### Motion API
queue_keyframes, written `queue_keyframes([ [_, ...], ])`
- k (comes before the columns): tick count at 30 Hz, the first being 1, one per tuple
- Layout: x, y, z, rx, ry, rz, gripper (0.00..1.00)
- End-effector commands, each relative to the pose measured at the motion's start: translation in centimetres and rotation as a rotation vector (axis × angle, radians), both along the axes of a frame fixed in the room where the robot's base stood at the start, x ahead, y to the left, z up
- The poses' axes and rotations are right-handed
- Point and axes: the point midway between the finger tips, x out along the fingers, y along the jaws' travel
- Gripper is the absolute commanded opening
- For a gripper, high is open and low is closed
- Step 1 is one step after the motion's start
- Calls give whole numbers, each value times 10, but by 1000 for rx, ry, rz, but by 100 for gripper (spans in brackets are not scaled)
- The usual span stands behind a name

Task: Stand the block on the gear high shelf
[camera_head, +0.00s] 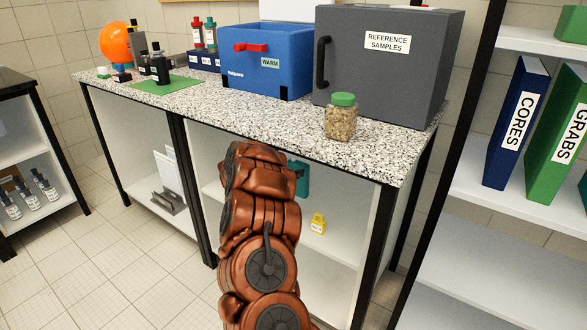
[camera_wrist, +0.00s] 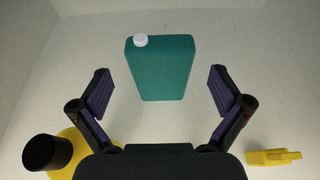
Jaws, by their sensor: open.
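No plain block stands out, and I cannot tell which thing the task calls the block. In the wrist view a teal jug (camera_wrist: 162,75) with a white cap stands ahead on a white surface. My gripper (camera_wrist: 160,80) is open, its two fingers spread to either side of the jug's image, with nothing held. In the head view part of the teal jug (camera_head: 302,180) shows inside the cabinet below the counter, partly hidden by my arm. My gripper is hidden there.
A yellow container (camera_wrist: 68,155) with a black cap is close at the left in the wrist view; a small yellow item (camera_wrist: 272,157) lies at right. The counter (camera_head: 290,135) above carries a jar (camera_head: 341,118), a blue bath (camera_head: 267,62) and a grey cabinet (camera_head: 385,70).

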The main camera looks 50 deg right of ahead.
Motion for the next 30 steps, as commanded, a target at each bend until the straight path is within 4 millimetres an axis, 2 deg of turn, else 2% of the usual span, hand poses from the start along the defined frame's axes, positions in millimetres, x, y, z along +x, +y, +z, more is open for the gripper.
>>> queue_keyframes([
  [7,0,12,3,0,2,1,100],
  [26,-1,12,4,0,3,1,100],
  [30,0,12,1,0,50,18,100],
])
